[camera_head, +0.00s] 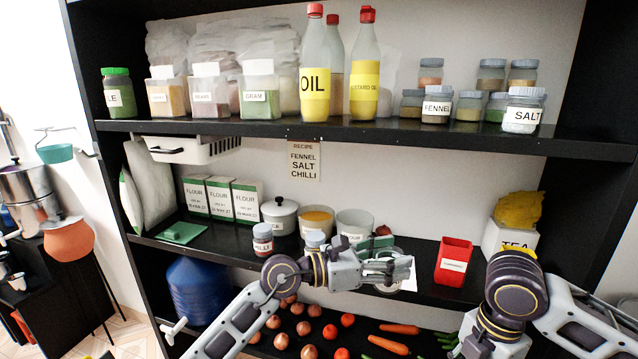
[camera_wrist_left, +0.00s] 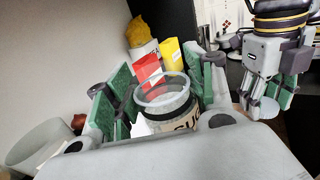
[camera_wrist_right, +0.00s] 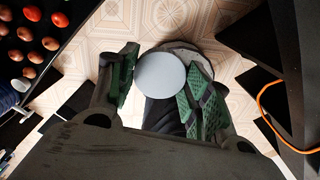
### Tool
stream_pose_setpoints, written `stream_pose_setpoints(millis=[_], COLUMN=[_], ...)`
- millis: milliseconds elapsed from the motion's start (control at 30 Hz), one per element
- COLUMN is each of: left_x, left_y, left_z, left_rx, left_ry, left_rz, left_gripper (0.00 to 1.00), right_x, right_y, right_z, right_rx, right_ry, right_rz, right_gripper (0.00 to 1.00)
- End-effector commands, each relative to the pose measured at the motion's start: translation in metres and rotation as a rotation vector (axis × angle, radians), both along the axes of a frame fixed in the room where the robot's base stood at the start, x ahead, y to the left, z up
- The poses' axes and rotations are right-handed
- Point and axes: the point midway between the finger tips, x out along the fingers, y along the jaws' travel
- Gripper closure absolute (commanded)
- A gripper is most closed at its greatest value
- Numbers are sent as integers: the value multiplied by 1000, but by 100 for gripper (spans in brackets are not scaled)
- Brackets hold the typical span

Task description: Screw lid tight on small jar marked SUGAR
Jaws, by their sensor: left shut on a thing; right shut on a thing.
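A small open jar (camera_wrist_left: 165,105) with a label beginning "SU" is between the green-padded fingers of my left gripper (camera_wrist_left: 165,100). Its clear round rim faces up in the left wrist view, with no lid on it. In the head view my left gripper (camera_head: 398,270) is in front of the middle shelf, and the jar is mostly hidden there. My right gripper (camera_wrist_right: 155,82) is shut on a pale grey round lid (camera_wrist_right: 161,76), seen over the floor in the right wrist view. My right arm is at the right in the head view, apart from the jar; its fingertips are unclear there.
The middle shelf (camera_head: 425,292) holds a red box (camera_head: 453,262), a white TEA container (camera_head: 508,240), pots and FLOUR boxes (camera_head: 246,201). The upper shelf has OIL bottles (camera_head: 315,70) and a SALT jar (camera_head: 524,111). Vegetables lie below. There is open room between my two grippers.

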Motion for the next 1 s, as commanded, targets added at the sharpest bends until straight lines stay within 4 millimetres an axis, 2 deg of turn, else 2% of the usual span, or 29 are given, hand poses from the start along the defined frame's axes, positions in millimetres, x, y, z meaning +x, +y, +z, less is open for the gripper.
stream_pose_setpoints(millis=[267,1000], left_x=[-2,-9], left_y=[12,82], left_z=[-10,-73], left_rx=[0,-1], left_ry=[0,3], left_rz=[41,301], left_gripper=[88,88], right_x=[0,0], right_y=[0,0], right_z=[0,0], right_rx=[0,0], right_ry=[0,0], right_rz=[0,0], right_gripper=[58,58])
